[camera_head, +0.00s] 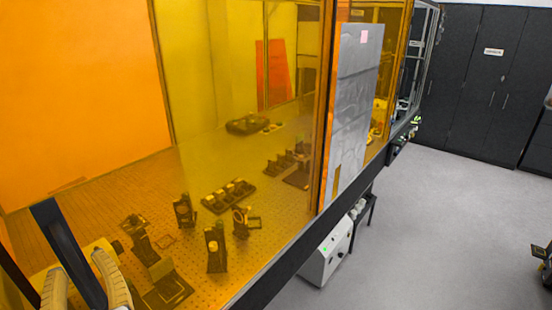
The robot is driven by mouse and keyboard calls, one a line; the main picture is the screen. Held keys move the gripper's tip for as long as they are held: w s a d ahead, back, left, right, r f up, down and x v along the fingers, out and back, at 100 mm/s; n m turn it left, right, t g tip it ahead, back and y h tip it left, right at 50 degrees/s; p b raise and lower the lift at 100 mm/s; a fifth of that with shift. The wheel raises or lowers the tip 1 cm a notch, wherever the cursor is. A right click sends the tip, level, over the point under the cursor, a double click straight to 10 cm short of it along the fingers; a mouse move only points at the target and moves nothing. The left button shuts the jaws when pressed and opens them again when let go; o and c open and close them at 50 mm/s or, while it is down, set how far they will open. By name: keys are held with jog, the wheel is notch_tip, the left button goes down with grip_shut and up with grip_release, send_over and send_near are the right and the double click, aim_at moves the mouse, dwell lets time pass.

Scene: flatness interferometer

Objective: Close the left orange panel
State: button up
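A see-through orange panel (240,100) forms the near side of a tall enclosure around an optical table. An upright dark frame edge (325,100) stands at its right end. A brighter orange panel (75,90) fills the upper left of the view. I cannot tell where one panel ends and the other begins at the lower left. My gripper (78,262) is at the lower left corner. Its two pale fingers are apart, one on each side of a slanted black bar (66,250). I cannot tell whether the bar belongs to a panel or whether the fingers touch it.
Several optical mounts (215,250) stand on the perforated table inside. A grey panel (358,105) with a pink note is right of the frame edge. A white box (327,253) is below the table edge. Dark cabinets (490,80) line the back. The grey floor (450,220) at right is mostly clear.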

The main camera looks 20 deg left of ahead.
aim_at(51, 206)
notch_tip(51, 206, up, 10)
jog(key=shift+f, duration=0.1)
dwell(0.4)
